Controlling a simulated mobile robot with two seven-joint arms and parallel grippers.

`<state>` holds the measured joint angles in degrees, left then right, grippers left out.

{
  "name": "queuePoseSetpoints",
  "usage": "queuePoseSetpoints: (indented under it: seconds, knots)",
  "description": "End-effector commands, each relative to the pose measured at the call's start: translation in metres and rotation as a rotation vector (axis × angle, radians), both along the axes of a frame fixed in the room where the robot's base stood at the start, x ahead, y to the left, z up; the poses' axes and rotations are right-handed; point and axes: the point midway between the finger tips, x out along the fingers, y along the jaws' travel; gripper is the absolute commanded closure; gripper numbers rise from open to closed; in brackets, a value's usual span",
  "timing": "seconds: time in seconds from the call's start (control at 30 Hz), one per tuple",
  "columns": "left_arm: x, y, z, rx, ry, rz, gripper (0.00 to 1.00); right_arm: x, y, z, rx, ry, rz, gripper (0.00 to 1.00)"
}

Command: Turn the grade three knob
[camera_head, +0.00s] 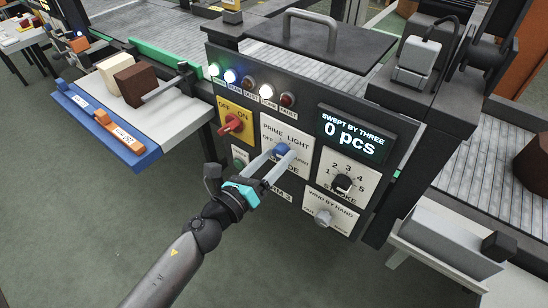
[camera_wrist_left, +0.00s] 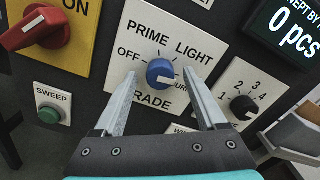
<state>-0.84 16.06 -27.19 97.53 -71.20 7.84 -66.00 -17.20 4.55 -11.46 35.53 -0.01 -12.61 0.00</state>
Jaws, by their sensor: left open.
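The blue grade knob (camera_head: 281,149) sits on a white plate on the dark control panel. In the left wrist view the blue knob (camera_wrist_left: 160,72) has a pale pointer mark toward its lower right. The plate reads PRIME, LIGHT, OFF and a partly hidden GRADE; the label at lower right is partly covered. My left gripper (camera_wrist_left: 159,76) is open, with one finger on each side of the knob. I cannot tell whether the fingertips touch it. My right gripper is not in view.
Beside the plate are a red switch (camera_head: 232,124), a green SWEEP button (camera_wrist_left: 48,115) and a black numbered knob (camera_head: 343,182). A grey WIND BY HAND knob (camera_head: 323,216) sits below. The display (camera_head: 352,135) reads 0 pcs. A table with bricks (camera_head: 131,85) stands left.

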Motion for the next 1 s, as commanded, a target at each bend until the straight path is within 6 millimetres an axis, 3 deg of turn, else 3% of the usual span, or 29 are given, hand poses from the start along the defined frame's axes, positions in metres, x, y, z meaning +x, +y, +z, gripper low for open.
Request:
queuePoseSetpoints:
  seconds: [0.37, 1.0]
  knots:
    - [-0.012, 0.008, -0.001, -0.001, 0.003, -0.001, 0.27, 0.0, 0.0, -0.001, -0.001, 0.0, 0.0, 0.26]
    - [-0.097, 0.07, -0.003, -0.001, 0.004, 0.0, 0.27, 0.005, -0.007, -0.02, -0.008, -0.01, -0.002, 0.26]
